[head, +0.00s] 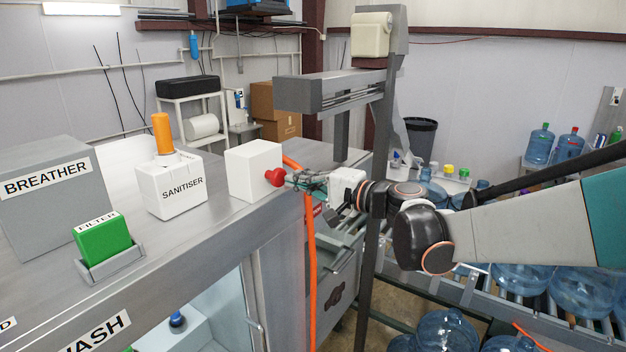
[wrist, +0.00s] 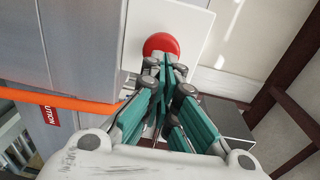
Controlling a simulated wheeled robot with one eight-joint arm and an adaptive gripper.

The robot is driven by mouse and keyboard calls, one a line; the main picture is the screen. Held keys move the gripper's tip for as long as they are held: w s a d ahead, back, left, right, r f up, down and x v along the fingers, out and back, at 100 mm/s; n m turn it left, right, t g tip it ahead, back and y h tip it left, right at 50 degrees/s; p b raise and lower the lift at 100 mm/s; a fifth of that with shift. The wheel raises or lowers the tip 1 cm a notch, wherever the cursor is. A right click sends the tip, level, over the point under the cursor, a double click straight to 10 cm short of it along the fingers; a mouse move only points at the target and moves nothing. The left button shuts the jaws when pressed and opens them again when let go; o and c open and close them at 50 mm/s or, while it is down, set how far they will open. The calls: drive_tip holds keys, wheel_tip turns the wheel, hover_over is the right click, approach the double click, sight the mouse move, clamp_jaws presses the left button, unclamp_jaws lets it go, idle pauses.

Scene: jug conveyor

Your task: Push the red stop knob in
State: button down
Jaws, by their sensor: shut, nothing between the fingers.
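The red stop knob (head: 275,177) sticks out from the right face of a white box (head: 252,168) on the grey machine top. My gripper (head: 293,179) is just right of the knob in the head view, its fingers pointing at it. In the wrist view the round red knob (wrist: 161,44) shows straight beyond the fingertips of my gripper (wrist: 163,62), on the white box face (wrist: 188,25). The fingers are shut with nothing between them. The tips overlap the knob's lower edge in the picture; I cannot tell whether they touch it.
An orange hose (head: 310,260) hangs down the machine's corner beside my gripper. A grey upright post (head: 378,130) stands close behind my wrist. The sanitiser box (head: 172,187) and green filter block (head: 102,239) stand further left. Blue jugs (head: 578,290) sit on the roller conveyor at right.

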sight(285, 175)
drive_tip(key=shift+w+a, duration=0.4)
drive_tip(key=shift+a, duration=0.15)
drive_tip(key=shift+b+x, duration=0.45)
drive_tip(key=shift+x, duration=0.45)
